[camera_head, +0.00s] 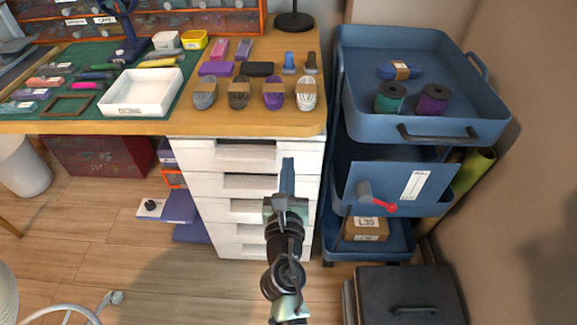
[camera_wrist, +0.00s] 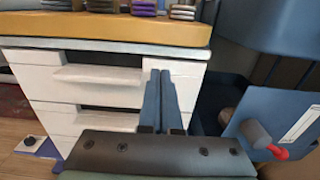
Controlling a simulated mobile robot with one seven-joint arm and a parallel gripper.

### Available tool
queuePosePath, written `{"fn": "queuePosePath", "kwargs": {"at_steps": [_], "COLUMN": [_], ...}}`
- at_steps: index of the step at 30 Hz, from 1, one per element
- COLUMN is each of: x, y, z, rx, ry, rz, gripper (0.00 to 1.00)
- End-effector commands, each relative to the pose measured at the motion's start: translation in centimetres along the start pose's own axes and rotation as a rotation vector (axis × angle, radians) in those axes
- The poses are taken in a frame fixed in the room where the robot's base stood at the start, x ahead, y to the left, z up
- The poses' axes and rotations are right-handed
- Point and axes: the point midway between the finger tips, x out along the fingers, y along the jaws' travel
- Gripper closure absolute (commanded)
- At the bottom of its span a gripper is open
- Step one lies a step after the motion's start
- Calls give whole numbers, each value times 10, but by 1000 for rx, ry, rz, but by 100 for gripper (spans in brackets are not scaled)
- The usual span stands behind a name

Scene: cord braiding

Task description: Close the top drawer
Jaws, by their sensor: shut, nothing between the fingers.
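A white drawer unit stands under the wooden table, with several drawers stacked. Its top drawer (camera_head: 205,155) is just below the tabletop and has a dark recessed grip. The top drawer also shows in the wrist view (camera_wrist: 45,70). Its front looks about in line with the drawers below; I cannot tell whether a small gap is left. My gripper (camera_head: 288,162) is shut and empty, its blue fingers pointing up and forward in front of the right side of the unit. In the wrist view the fingertips (camera_wrist: 160,74) overlap the right part of the top drawer front; contact is unclear.
The wooden table (camera_head: 250,122) overhangs the drawers, with yarn bundles and a white tray (camera_head: 142,92) on it. A blue cart (camera_head: 350,112) stands close on the right, with a tilted panel (camera_head: 405,185) and red-tipped knob.

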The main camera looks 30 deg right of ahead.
Motion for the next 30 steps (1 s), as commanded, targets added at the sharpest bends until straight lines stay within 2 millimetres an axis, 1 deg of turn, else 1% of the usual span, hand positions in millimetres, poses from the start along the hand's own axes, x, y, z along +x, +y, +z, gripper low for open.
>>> {"fn": "queuePosePath", "kwargs": {"at_steps": [1, 6, 12, 15, 19, 26, 29, 30], "x": [-14, -48, -80, -89, -95, -96, -92, -88], "y": [1, 0, 1, 1, 0, 0, 4, 8], "z": [0, -1, -2, -1, -1, 0, 12, 24], "rx": [-3, -4, -3, -2, -2, -1, 61, 127], "ry": [3, 4, 3, 3, 2, 1, -17, -34], "rz": [3, 3, 4, 2, 1, 1, 4, 7], "gripper": [100, 100, 100, 100, 100, 100, 100, 100]}}
